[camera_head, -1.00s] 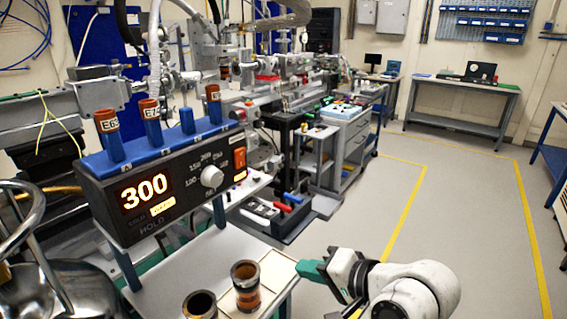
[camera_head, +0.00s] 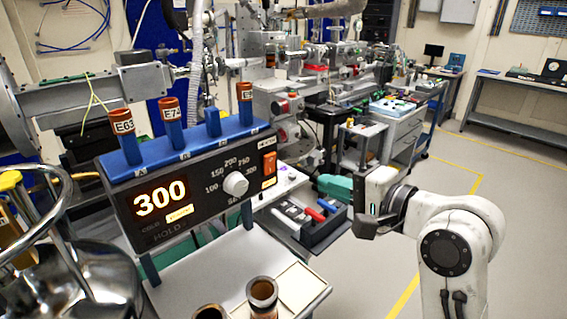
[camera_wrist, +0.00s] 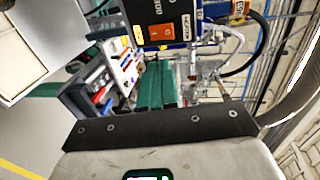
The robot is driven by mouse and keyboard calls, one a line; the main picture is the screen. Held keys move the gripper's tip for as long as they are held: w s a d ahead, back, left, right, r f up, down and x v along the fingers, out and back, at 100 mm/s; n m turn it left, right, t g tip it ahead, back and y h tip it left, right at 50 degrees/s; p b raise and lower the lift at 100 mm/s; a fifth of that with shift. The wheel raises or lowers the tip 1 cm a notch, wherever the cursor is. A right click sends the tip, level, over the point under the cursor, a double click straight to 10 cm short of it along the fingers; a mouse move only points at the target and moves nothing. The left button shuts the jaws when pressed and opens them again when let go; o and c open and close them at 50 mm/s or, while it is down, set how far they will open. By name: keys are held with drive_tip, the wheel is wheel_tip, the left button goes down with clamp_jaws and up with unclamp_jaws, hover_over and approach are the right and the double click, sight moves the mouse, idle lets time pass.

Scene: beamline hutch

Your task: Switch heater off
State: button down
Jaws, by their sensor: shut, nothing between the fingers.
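The heater controller (camera_head: 196,195) is a black box with a lit amber display reading 300, standing at left centre in the head view. Its pale round knob (camera_head: 236,184) is right of the display. The orange-red rocker switch (camera_head: 269,163) is near the right end of the face. The switch also shows near the top of the wrist view (camera_wrist: 160,32). My gripper (camera_head: 335,187), with green fingers, is shut and empty. It is right of and a little below the switch in the head view, apart from it. Its fingers show mid-frame in the wrist view (camera_wrist: 155,90).
A blue rack (camera_head: 180,150) with labelled orange-and-blue tubes sits on the controller. Below is a light shelf (camera_head: 220,285) with brown cylinders (camera_head: 262,292). A dark tray (camera_head: 318,225) of tools lies below my gripper. A shiny metal vessel (camera_head: 75,285) stands at left. Open floor lies right.

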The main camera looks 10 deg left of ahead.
sight(271, 159)
drive_tip(key=x, duration=0.4)
drive_tip(key=p+x, duration=0.1)
drive_tip(key=x, duration=0.3)
drive_tip(key=r+p+x, duration=0.1)
drive_tip(key=x, duration=0.3)
drive_tip(key=shift+a, duration=0.2)
drive_tip(key=shift+w+a, duration=0.2)
drive_tip(key=shift+w, duration=0.05)
drive_tip(key=shift+w+a+r+p, duration=0.15)
drive_tip(key=shift+a+r+p, duration=0.2)
drive_tip(key=shift+p, duration=0.4)
drive_tip(key=shift+d+f, duration=0.1)
drive_tip(key=shift+f, duration=0.1)
drive_tip(key=shift+d, duration=0.1)
